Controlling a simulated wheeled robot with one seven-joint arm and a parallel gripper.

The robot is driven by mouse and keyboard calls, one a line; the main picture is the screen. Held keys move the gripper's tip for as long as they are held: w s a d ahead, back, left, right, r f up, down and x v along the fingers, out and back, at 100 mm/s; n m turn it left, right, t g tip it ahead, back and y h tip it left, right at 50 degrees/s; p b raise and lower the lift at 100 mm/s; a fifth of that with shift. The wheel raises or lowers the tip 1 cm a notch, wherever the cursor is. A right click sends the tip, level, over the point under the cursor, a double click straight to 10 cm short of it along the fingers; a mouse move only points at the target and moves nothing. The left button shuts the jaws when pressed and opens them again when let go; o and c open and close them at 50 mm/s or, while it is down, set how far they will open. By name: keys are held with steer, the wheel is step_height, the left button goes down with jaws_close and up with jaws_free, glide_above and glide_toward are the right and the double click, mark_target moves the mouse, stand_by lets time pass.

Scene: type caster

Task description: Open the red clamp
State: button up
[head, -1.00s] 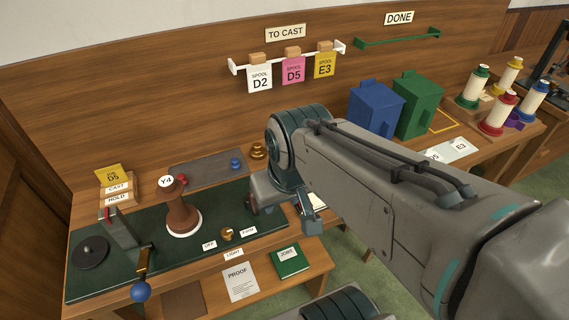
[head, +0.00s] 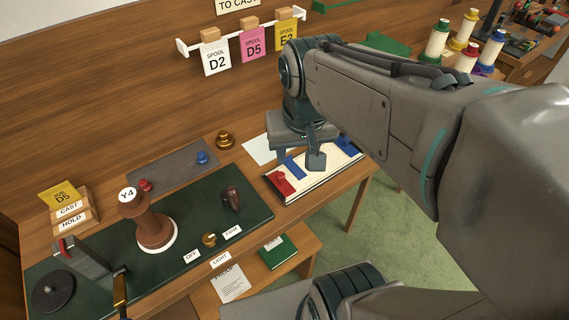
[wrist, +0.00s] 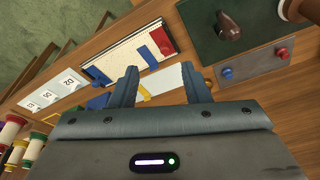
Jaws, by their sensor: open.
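The red clamp (head: 280,183) appears to be the red block at the left end of a pale, speckled tray (head: 322,186) on the bench. It also shows in the wrist view (wrist: 161,42), at the tray's far end. A blue block (head: 294,166) lies beside it, and another blue block (head: 346,146) is at the tray's right end. My gripper (head: 316,160) is over the tray's back side, right of the red clamp and apart from it. In the wrist view my gripper (wrist: 160,72) has its fingers spread with nothing between them.
A grey pad (head: 178,168) with red and blue knobs lies behind. Standing spools (head: 466,55) are at the far right.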

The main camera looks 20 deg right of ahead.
mark_target(280, 174)
steer(key=w+f+m+g+b, duration=0.35)
steer(key=w+f+b, duration=0.35)
steer(key=w+b, duration=0.35)
steer(key=shift+m+t, duration=0.35)
steer(key=f, duration=1.4)
steer(key=shift+w+b, duration=0.3)
steer(key=shift+w, duration=0.1)
jaws_close()
